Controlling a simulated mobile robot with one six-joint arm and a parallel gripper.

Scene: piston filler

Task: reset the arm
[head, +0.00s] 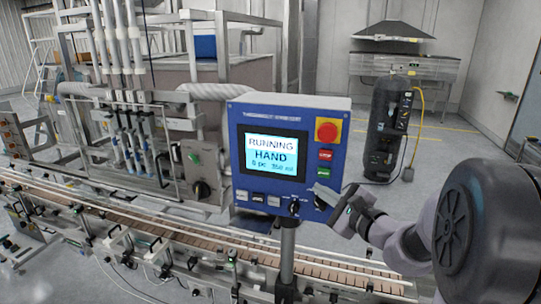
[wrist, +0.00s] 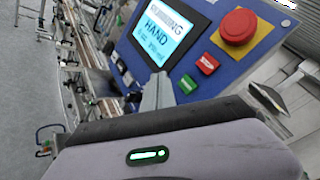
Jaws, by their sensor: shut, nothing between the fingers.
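My gripper (head: 325,194) is at the lower right of the blue control panel (head: 239,160), close in front of its knobs; I cannot tell whether it touches one. Its fingers are shut with nothing between them. In the wrist view a grey finger (wrist: 156,92) stands in front of the panel's lower edge. The panel's screen (head: 272,152) reads RUNNING and HAND. My arm reaches in from the right of the head view.
A red emergency button (head: 328,131) and red and green buttons (head: 325,170) sit on the panel's right side. A conveyor (head: 130,214) runs below the panel. A black cylinder unit (head: 384,130) stands behind on open floor.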

